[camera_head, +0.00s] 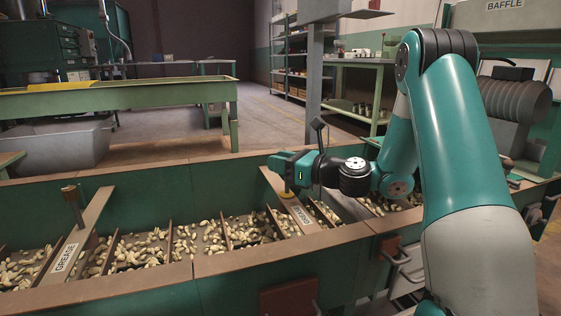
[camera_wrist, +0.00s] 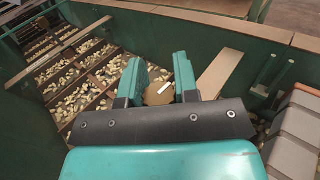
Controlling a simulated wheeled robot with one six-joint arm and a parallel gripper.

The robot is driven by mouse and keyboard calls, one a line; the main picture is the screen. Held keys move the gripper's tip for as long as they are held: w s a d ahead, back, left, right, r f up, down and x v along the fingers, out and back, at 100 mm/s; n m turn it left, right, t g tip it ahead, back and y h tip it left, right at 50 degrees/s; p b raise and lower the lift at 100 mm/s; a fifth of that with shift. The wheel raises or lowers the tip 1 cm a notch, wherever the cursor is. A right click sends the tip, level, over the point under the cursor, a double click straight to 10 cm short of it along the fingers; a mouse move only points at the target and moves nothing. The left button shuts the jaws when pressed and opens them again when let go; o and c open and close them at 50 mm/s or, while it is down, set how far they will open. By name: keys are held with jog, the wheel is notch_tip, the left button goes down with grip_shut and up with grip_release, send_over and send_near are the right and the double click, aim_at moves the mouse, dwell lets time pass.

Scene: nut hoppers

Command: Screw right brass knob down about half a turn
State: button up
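The right brass knob (camera_wrist: 158,95) is a round brass disc with a pale mark on top, in the wrist view. In the head view my gripper (camera_head: 287,170) is above the plank marked GREASE (camera_head: 310,223), with a bit of the brass knob (camera_head: 287,194) showing under the fingers. Another knob (camera_head: 70,194), brownish on a post, stands on the left GREASE plank (camera_head: 85,231), away from my gripper.
The long green hopper trough (camera_head: 150,195) holds many pale nuts between brown dividers (camera_head: 172,240). A green bench (camera_head: 120,98) and grey tub (camera_head: 60,145) stand behind it. A grey post (camera_head: 314,90) rises behind my gripper.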

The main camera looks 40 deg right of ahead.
jog(key=shift+d, duration=0.25)
jog(key=shift+c, duration=0.3)
jog(key=shift+a, duration=0.2)
jog(key=shift+h, duration=0.3)
jog(key=shift+r+m+p, duration=0.1)
jog(key=shift+m+p, duration=0.2)
